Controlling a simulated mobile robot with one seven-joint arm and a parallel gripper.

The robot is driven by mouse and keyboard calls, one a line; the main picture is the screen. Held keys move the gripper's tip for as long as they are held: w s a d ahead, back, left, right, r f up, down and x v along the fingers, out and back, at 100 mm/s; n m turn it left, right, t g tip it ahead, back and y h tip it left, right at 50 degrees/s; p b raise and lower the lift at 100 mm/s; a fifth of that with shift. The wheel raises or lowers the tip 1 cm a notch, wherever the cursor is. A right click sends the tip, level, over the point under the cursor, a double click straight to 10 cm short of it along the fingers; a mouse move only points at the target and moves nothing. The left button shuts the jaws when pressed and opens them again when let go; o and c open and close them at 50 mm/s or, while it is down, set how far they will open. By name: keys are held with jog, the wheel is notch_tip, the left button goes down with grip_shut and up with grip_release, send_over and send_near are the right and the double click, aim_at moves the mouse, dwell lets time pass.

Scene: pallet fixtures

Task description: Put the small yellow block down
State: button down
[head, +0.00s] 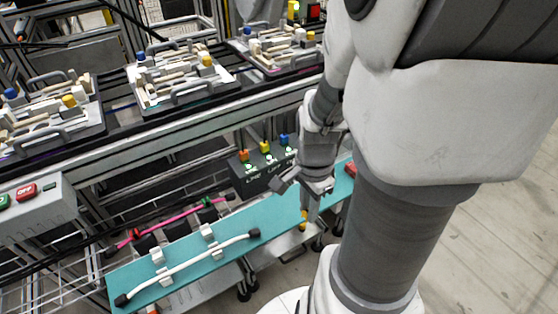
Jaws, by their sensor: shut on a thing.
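My gripper (306,212) hangs over the right part of the teal board (275,222), in the middle of the head view, pointing down. It is shut on the small yellow block (304,215), which shows as a small patch of yellow at the fingertips. The fingers hide part of the block. I cannot tell whether the block touches the board or is just above it.
A white cable (200,262) with black ends lies in white clips on the teal board. A dark box (262,172) with coloured switches stands behind. A red piece (349,169) is at the board's right end. Loaded pallets (180,80) sit on the conveyor; a button box (35,205) is at left.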

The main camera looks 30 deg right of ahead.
jog(key=b, duration=0.4)
send_over(275, 214)
notch_tip(275, 214, down, 7)
jog(key=shift+d+f, duration=0.1)
jog(key=shift+f+b, duration=0.95)
jog(key=shift+f, duration=0.95)
jog(key=shift+f, duration=0.15)
jog(key=c, duration=0.8)
grip_release()
jog(key=shift+o, duration=0.2)
notch_tip(275, 214, up, 12)
jog(key=p, duration=0.4)
jog(key=shift+p, duration=0.35)
jog(key=shift+r, duration=0.25)
